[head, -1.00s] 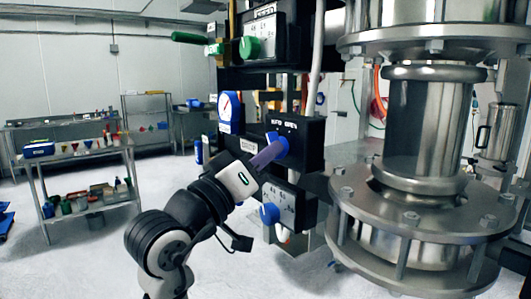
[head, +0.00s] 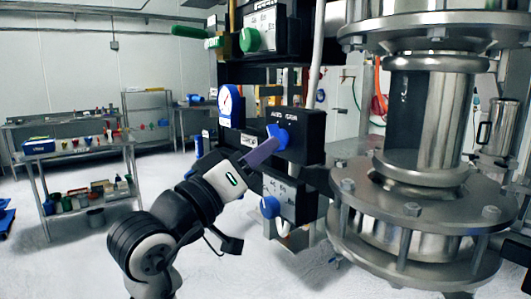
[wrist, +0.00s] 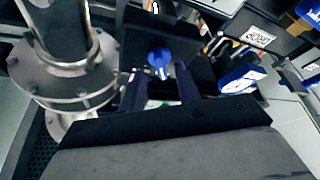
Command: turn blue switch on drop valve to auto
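The upper blue switch (head: 283,137) sits on a black box (head: 312,150) with white lettering above it, which seems to read AUTO and OPEN. Its handle looks tilted toward the left word, but the exact setting is hard to read. In the wrist view the blue switch (wrist: 160,58) lies ahead of and between my two dark fingers. My gripper (head: 266,150) reaches in from the lower left, its fingertips close to the switch. In the wrist view my gripper (wrist: 160,85) has its fingers spread apart, with a gap around the knob. I cannot tell whether they touch it.
A second blue switch (head: 269,206) is on the box below, and a green knob (head: 250,40) above. The large steel pipe and flange (head: 415,215) stand close on the right. Open floor lies at left.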

